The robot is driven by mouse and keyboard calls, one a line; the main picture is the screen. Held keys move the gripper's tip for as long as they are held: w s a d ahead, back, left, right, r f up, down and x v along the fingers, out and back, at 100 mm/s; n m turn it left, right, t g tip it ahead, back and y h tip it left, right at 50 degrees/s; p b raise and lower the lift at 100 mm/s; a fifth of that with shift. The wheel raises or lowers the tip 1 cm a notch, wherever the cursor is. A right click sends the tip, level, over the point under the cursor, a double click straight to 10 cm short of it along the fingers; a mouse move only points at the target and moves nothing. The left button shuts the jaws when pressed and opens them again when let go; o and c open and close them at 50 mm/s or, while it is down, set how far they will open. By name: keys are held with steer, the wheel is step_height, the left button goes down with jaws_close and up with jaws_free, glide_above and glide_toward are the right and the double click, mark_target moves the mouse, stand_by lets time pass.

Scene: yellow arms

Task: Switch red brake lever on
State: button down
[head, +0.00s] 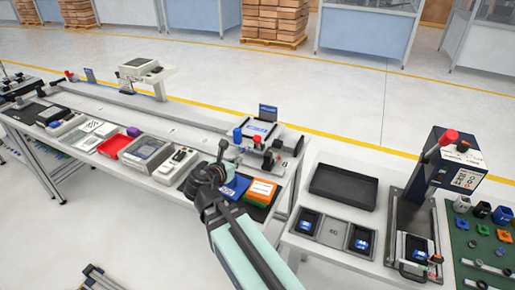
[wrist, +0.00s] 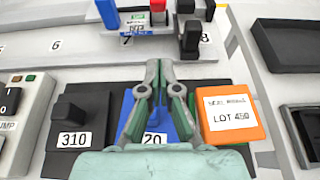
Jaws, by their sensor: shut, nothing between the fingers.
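My gripper (head: 221,150) is shut and empty above the front edge of the long bench. In the wrist view, the gripper (wrist: 160,68) points at a light grey fixture on the bench. This fixture (head: 262,130) has a blue block (head: 237,135) at its left and small red parts. One red part (wrist: 157,5) shows at the top edge of the wrist view, beyond the fingertips and cut off by the frame. A black upright lever or knob (wrist: 190,36) stands to its right. I cannot tell which red part is the brake lever, or its position. No contact shows.
Under the gripper lie a blue block (wrist: 152,136), an orange box (wrist: 231,115) marked LOT 450 and a black weight (wrist: 82,118) marked 310. A red tray (head: 114,146) is farther left.

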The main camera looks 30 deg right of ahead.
stand_by(0.3)
steer(key=p, duration=0.2)
glide_toward(256, 143)
step_height(256, 143, down, 3)
steer(key=d, duration=0.1)
steer(key=w+d, duration=0.1)
steer(key=w+d+p, duration=0.1)
steer(key=shift+w+d+r, duration=0.25)
steer(key=shift+w+d, duration=0.05)
steer(key=shift+w, duration=0.05)
steer(key=shift+w+d+r+p, duration=0.2)
steer(key=shift+w+d+p, duration=0.1)
steer(key=shift+d+p, duration=0.15)
